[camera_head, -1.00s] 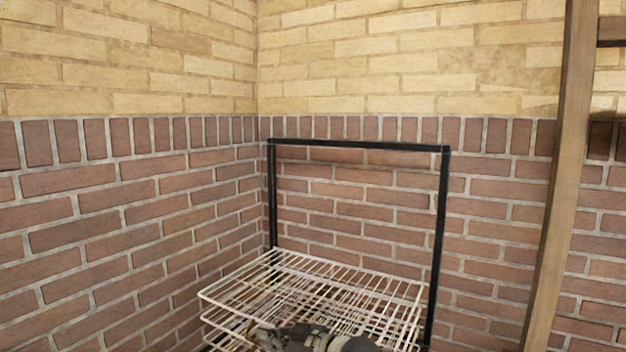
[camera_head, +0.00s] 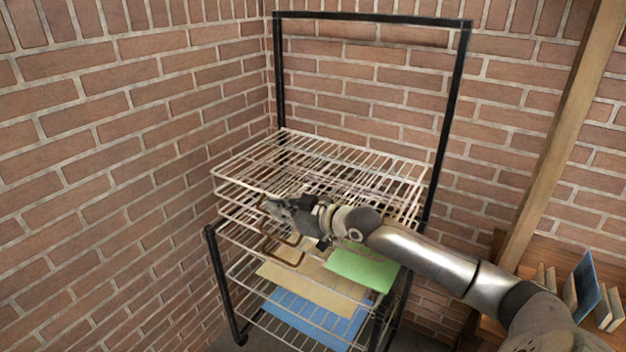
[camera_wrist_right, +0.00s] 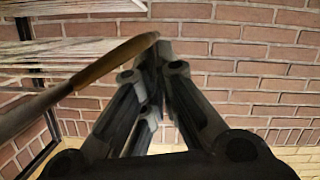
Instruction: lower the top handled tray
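The top handled tray (camera_head: 245,187) is a white wire shelf high in a black-framed rack. It sits level, with several wire trays below it. My right gripper (camera_head: 275,207) is at its front edge in the head view and hides part of that edge. In the right wrist view a brown handle (camera_wrist_right: 75,82) runs in from the left to the fingertips of my right gripper (camera_wrist_right: 158,58). The fingers converge there; whether they enclose the handle is unclear. Brown handles of a lower tray (camera_head: 284,254) hang below the gripper. My left gripper is not in view.
The rack's black frame (camera_head: 447,120) stands in a brick corner. A green sheet (camera_head: 362,265), a tan sheet (camera_head: 310,286) and a blue sheet (camera_head: 310,315) lie on lower trays. A wooden post (camera_head: 560,130) and a shelf with books (camera_head: 585,285) are at the right.

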